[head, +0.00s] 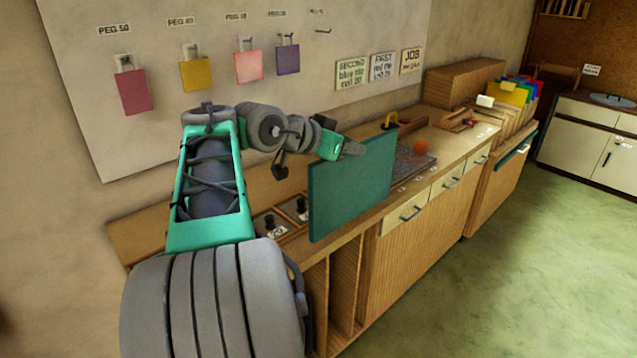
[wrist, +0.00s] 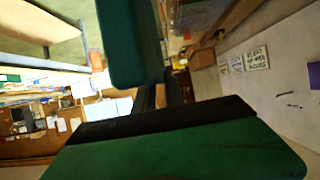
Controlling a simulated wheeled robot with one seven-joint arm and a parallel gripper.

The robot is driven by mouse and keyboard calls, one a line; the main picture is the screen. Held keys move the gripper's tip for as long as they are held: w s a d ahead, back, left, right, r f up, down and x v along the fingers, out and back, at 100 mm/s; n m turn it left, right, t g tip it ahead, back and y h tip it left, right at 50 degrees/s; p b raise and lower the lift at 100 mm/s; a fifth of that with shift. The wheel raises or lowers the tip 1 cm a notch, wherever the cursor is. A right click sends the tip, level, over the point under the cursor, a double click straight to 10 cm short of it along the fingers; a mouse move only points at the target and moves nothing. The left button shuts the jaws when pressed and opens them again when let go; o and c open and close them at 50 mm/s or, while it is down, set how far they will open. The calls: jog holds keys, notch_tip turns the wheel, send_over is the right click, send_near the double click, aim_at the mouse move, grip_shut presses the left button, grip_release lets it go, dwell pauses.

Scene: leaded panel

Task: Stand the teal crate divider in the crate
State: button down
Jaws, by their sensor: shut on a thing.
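The teal crate divider (head: 350,188) is a large flat panel, held upright on edge over the front of the workbench. My gripper (head: 354,149) is shut on its top edge. In the wrist view, my gripper's dark fingers (wrist: 160,92) meet the teal divider (wrist: 130,45), which fills the top middle. I cannot tell whether the divider's lower edge touches the bench. A wooden crate (head: 512,122) with several coloured upright sheets stands at the far right end of the bench and looks like the crate. Its inside is mostly hidden.
The workbench (head: 455,143) runs along the wall, with drawers below. A grey mat (head: 412,163), an orange cup (head: 421,147) and red-handled tools (head: 466,123) lie beyond the divider. A wooden box (head: 462,82) stands at the back. Green floor (head: 500,270) is clear in front.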

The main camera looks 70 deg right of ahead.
jog(key=w+d+f+p, duration=0.3)
jog(key=w+d+f, duration=0.5)
jog(key=f, duration=0.3)
jog(key=shift+f, duration=0.4)
jog(key=c, duration=1.8)
grip_release()
jog(key=shift+s+f, duration=0.1)
jog(key=shift+f, duration=0.05)
jog(key=shift+c, duration=0.2)
jog(key=o, duration=0.4)
jog(key=shift+o, duration=0.2)
